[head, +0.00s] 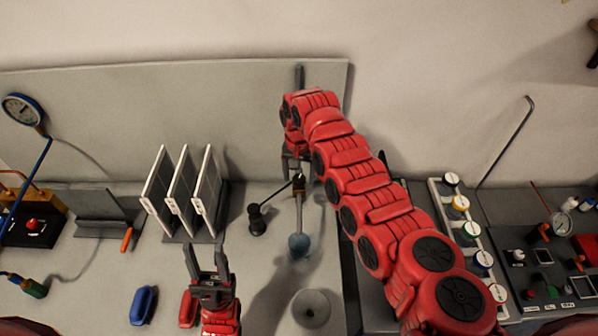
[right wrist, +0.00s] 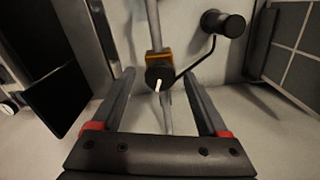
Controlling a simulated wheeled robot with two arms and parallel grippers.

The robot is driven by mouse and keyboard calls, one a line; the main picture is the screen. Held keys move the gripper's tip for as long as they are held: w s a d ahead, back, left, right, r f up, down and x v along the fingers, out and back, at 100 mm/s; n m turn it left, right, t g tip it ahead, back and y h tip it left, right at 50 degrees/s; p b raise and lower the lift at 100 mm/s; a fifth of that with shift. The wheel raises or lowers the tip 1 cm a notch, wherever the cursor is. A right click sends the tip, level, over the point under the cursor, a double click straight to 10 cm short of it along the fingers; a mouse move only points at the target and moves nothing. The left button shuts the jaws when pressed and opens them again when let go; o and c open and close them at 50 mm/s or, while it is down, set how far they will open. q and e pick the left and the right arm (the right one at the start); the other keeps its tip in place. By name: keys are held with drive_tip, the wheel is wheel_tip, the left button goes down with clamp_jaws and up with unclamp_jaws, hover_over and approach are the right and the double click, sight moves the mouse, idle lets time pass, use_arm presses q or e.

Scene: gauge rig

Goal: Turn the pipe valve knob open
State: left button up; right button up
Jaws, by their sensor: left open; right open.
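The valve knob (right wrist: 158,76) is a small black disc with a white pointer line. It sits by an orange-brass valve body (right wrist: 157,54) on a thin grey pipe (right wrist: 153,18). In the head view the valve body (head: 298,186) is partly hidden by my right gripper (head: 297,166), which points down at it. In the right wrist view my right gripper (right wrist: 158,73) is open, with one finger on each side of the knob and gaps on both sides. I cannot tell how deep the fingers reach. My left gripper (head: 207,250) is open and empty, low over the table.
A black cylinder (head: 256,220) stands left of the valve, with a dark rod running toward it. Upright white-edged panels (head: 186,192) are further left. A blue item (head: 143,305) and a red item (head: 187,309) lie near my left gripper. A button strip (head: 466,232) is at right.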

drive_tip(key=shift+f, duration=0.15)
clamp_jaws()
drive_tip(key=n+b, duration=0.2)
drive_tip(key=b, duration=0.1)
drive_tip(key=n+b, duration=0.2)
drive_tip(key=b, duration=0.2)
drive_tip(key=shift+f, duration=0.3)
drive_tip(key=shift+r+b, duration=0.15)
drive_tip(key=shift+b, duration=0.15)
drive_tip(key=shift+r+n, duration=0.15)
drive_tip(key=shift+n, duration=0.15)
unclamp_jaws()
drive_tip(key=shift+r, duration=0.1)
